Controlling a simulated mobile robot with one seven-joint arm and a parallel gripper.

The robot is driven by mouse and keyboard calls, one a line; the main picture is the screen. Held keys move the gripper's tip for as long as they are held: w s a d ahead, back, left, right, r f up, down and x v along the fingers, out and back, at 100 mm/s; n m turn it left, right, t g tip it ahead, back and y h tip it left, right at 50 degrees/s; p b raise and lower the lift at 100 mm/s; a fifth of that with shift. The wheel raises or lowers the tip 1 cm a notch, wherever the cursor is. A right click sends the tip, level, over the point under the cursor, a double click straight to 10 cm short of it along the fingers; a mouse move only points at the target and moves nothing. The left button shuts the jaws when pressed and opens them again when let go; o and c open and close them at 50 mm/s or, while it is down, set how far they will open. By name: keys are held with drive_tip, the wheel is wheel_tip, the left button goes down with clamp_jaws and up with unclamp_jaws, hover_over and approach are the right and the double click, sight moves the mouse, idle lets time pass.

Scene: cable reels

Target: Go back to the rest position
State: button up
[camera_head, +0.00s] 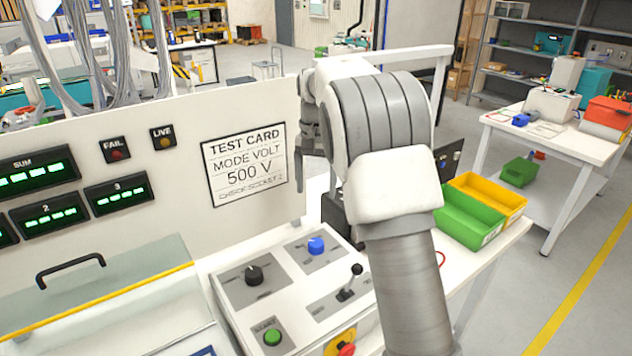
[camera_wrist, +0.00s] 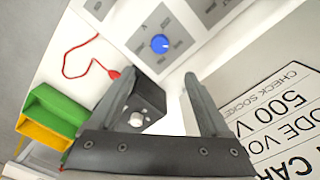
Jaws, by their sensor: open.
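My gripper (camera_wrist: 152,82) is open, with nothing between its fingers in the wrist view. In the head view my gripper (camera_head: 303,165) hangs beside the right edge of the test card (camera_head: 245,165), partly hidden by my arm. Below the fingers in the wrist view are the control panel's blue knob (camera_wrist: 159,44) and a black box with a pale knob (camera_wrist: 137,120). The blue knob also shows in the head view (camera_head: 316,245). The fingers appear clear of both.
The panel carries a black knob (camera_head: 254,275), a lever (camera_head: 351,281), a green button (camera_head: 272,337) and a red stop button (camera_head: 346,349). A green bin (camera_head: 468,218) and yellow bin (camera_head: 490,196) stand right of my arm. A clear cover (camera_head: 95,290) is at left.

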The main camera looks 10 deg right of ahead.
drive_tip(key=shift+r, duration=0.3)
drive_tip(key=s+r+n+t, duration=0.1)
drive_tip(key=s+r, duration=0.4)
drive_tip(key=s, duration=0.3)
drive_tip(key=s+r+n+t, duration=0.1)
drive_tip(key=s+r+t, duration=0.1)
drive_tip(key=s+r, duration=0.45)
drive_tip(key=s+f+n+t, duration=0.1)
drive_tip(key=s+f, duration=0.1)
drive_tip(key=s, duration=0.7)
drive_tip(key=s+f+n+t, duration=0.1)
drive_tip(key=s+f+n, duration=0.1)
drive_tip(key=s, duration=0.8)
drive_tip(key=shift+s+f+t, duration=0.2)
drive_tip(key=shift+f+t, duration=0.1)
drive_tip(key=shift+f, duration=0.35)
drive_tip(key=shift+s+f+n, duration=0.2)
drive_tip(key=shift+s+n, duration=0.05)
drive_tip(key=shift+n, duration=0.05)
drive_tip(key=c, duration=0.4)
drive_tip(key=shift+a, duration=0.1)
drive_tip(key=shift+c, duration=0.4)
